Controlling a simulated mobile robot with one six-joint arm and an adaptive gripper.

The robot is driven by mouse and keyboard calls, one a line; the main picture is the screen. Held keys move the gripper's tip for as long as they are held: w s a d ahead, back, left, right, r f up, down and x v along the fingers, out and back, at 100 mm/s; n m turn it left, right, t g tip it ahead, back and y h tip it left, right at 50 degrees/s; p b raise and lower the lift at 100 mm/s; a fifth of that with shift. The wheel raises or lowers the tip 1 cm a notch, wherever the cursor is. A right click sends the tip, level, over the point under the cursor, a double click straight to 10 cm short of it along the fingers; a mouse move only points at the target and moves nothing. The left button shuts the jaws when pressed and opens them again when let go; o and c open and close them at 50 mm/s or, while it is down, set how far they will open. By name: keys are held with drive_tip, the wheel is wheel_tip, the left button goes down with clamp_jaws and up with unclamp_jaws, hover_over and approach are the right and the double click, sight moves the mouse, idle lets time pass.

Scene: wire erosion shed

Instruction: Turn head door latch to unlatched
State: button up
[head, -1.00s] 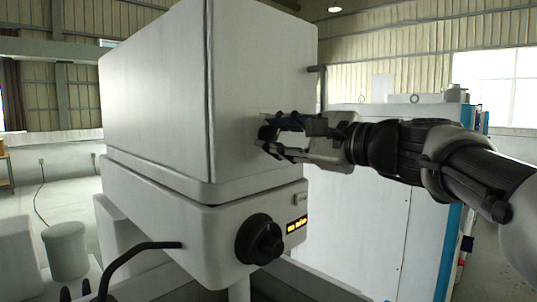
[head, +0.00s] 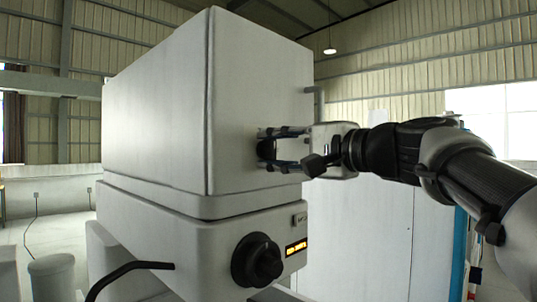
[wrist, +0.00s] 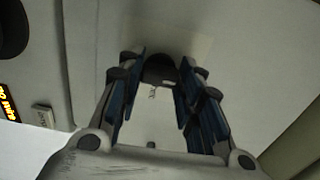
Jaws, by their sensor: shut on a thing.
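The head door latch (head: 265,150) is a dark, rounded knob on the front face of the big white head box (head: 155,110). My gripper (head: 270,148) reaches it from the right, with one finger above and one below. In the wrist view the dark latch (wrist: 160,70) sits between the blue-padded fingertips of my gripper (wrist: 157,74), which are shut on it. The fingers and shadow hide part of the latch, so its turn angle cannot be read.
Below the box, the white lower housing carries a black rotary knob (head: 257,260) and a lit amber display (head: 296,248). A black curved handle (head: 130,275) sticks out at lower left. A white cabinet (head: 360,230) stands behind my arm.

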idle(0.3)
drive_tip(key=o, duration=1.1)
drive_tip(key=shift+c, duration=0.2)
drive_tip(key=v, duration=1.2)
